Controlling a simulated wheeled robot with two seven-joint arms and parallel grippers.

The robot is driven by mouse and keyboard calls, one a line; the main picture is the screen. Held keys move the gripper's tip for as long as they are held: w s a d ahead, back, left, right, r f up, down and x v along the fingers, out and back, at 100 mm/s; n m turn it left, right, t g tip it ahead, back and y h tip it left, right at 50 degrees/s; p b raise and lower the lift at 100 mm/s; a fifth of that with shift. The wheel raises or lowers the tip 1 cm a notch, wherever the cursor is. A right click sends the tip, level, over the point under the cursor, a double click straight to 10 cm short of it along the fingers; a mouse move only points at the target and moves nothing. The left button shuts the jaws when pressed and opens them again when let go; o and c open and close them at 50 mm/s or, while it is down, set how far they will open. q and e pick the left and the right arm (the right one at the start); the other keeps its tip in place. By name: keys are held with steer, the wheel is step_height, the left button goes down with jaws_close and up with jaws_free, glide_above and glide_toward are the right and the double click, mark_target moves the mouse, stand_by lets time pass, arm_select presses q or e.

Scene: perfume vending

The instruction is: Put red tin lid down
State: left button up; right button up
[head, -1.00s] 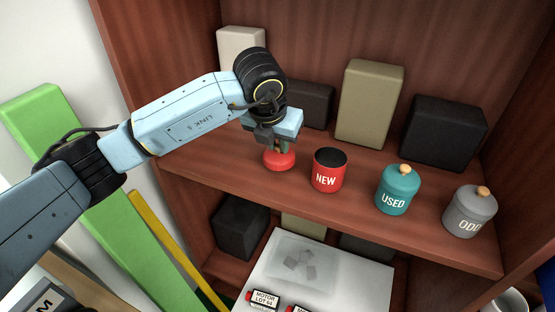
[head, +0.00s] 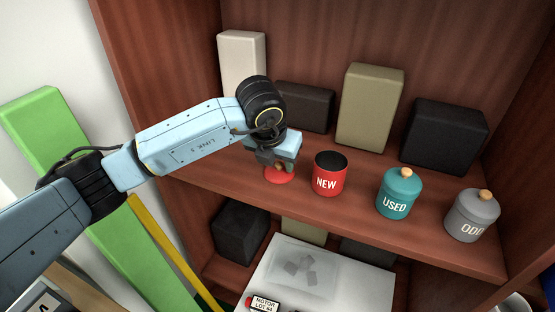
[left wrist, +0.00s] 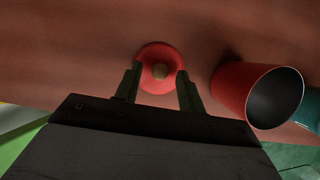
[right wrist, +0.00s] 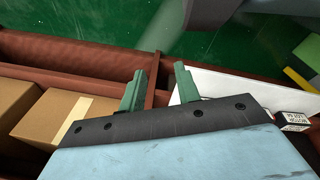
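The red tin lid (head: 279,176) lies flat on the wooden shelf, left of the open red NEW tin (head: 329,175). My left gripper (head: 281,164) is over the lid, pointing down. Its fingers (left wrist: 159,80) stand apart on either side of the knob with gaps visible, so it is open. The NEW tin (left wrist: 250,92) is close on the right in that view. My right gripper (right wrist: 159,80) is open and empty, away from the shelf tins.
A teal USED tin (head: 399,192) and a grey ODD tin (head: 470,214) stand lidded further right. Several boxes stand behind, including an olive one (head: 369,107) and a black one (head: 444,135). Cardboard boxes (right wrist: 65,118) lie below the right gripper. Bare shelf is left of the lid.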

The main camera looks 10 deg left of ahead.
arm_select(q)
steer(key=shift+r, duration=0.45)
steer(key=p+v, duration=0.2)
steer(key=v, duration=0.9)
steer(key=shift+s, duration=0.2)
arm_select(e)
steer(key=s+f, duration=0.2)
steer(key=s, duration=0.2)
steer(key=shift+s+d+f, duration=0.35)
steer(key=shift+s+f, duration=0.05)
arm_select(q)
steer(key=shift+a, duration=0.1)
